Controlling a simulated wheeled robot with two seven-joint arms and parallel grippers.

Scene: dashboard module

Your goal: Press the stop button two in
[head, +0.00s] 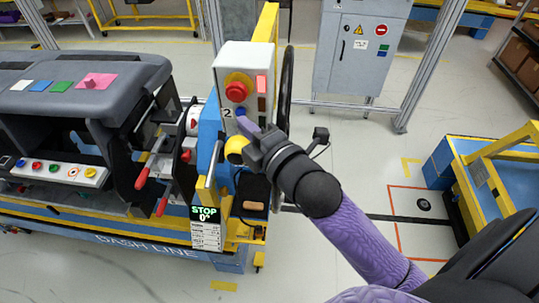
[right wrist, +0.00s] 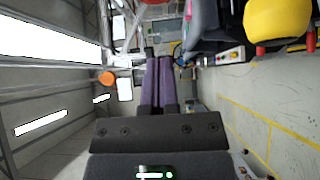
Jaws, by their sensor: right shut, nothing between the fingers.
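The stop button (head: 236,92) is a red mushroom knob on a yellow base, on the upper front of a white box (head: 225,62) marked "2". My right gripper (head: 243,126) is shut and empty, with its purple fingers at the lower part of that box, below the red button. In the head view I cannot tell whether the fingertips touch the box. The right wrist view shows the two purple fingers (right wrist: 157,82) closed together. My left gripper is not in view.
A yellow knob (head: 236,146) sits just below the right gripper. A dark dashboard (head: 70,90) lies left on the line, with a button strip (head: 60,172) below.

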